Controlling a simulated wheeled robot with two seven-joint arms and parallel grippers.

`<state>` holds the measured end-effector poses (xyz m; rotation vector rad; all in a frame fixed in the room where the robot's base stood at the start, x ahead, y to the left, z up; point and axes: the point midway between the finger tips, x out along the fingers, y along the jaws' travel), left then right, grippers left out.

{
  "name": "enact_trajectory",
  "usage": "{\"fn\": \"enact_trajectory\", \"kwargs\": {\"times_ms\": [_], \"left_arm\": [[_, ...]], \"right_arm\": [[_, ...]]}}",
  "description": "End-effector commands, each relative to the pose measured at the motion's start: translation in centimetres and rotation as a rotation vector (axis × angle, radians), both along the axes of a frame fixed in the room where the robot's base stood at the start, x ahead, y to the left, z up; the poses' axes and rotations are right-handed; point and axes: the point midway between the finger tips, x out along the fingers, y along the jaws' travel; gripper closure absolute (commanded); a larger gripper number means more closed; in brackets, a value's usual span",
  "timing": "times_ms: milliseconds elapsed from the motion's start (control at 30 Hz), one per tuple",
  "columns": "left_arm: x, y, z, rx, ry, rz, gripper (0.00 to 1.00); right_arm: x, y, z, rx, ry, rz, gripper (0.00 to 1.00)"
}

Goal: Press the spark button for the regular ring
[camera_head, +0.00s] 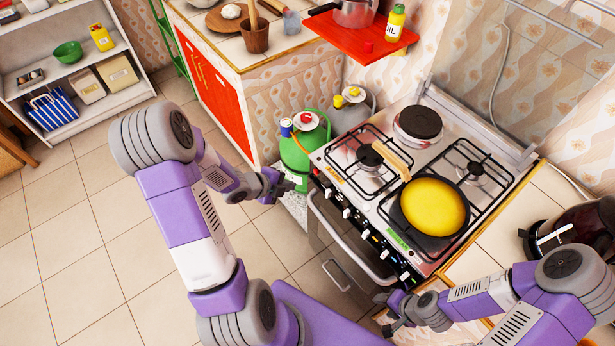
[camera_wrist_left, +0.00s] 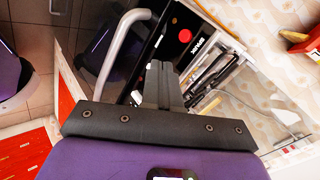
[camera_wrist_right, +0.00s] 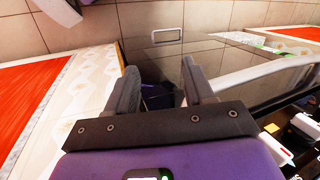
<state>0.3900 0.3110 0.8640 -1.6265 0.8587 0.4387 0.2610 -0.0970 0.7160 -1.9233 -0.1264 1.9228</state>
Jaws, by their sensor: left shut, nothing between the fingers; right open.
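The stove (camera_head: 425,110) stands at centre right, with several white knobs (camera_head: 347,213) along its black front panel. A round red button (camera_wrist_left: 185,35) shows on a black surface in the left wrist view; which ring it serves I cannot tell. My left gripper (camera_head: 283,185) is shut and empty near the panel's far left end. Its closed fingers (camera_wrist_left: 163,80) point towards the black panel; contact cannot be told. My right gripper (camera_head: 385,303) is open and empty in front of the panel's near right end; its spread fingers (camera_wrist_right: 160,82) show in the right wrist view.
A pan with yellow contents (camera_head: 434,207) sits on the front right burner. The oven handle (camera_head: 350,250) juts out below the knobs. A green gas cylinder (camera_head: 299,150) stands left of the stove, close to my left gripper. A dark kettle-like object (camera_head: 587,222) stands at right.

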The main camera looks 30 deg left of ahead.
Motion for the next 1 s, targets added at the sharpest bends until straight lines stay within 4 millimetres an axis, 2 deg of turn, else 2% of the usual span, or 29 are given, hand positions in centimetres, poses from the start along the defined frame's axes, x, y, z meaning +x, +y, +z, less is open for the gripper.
{"fn": "enact_trajectory", "kwargs": {"times_ms": [67,200,600,767,1000], "left_arm": [[-0.4,1.7,0.8,0.107,-0.06,-0.091,1.0],[-1.0,2.9,1.6,0.209,-0.11,-0.191,1.0],[-1.0,2.9,1.6,0.225,-0.117,-0.213,1.0],[0.0,2.4,0.4,0.223,-0.117,-0.215,1.0],[3.4,1.0,-3.1,0.221,-0.116,-0.214,1.0]], "right_arm": [[0.0,0.0,-0.4,0.0,0.0,0.0,0.47],[0.0,0.0,-0.6,0.0,0.0,0.0,0.47],[0.0,0.0,-0.7,0.0,0.0,0.0,0.47],[0.0,0.0,-1.4,0.0,0.0,0.0,0.47],[0.0,0.0,-3.3,0.0,0.0,0.0,0.47]]}}
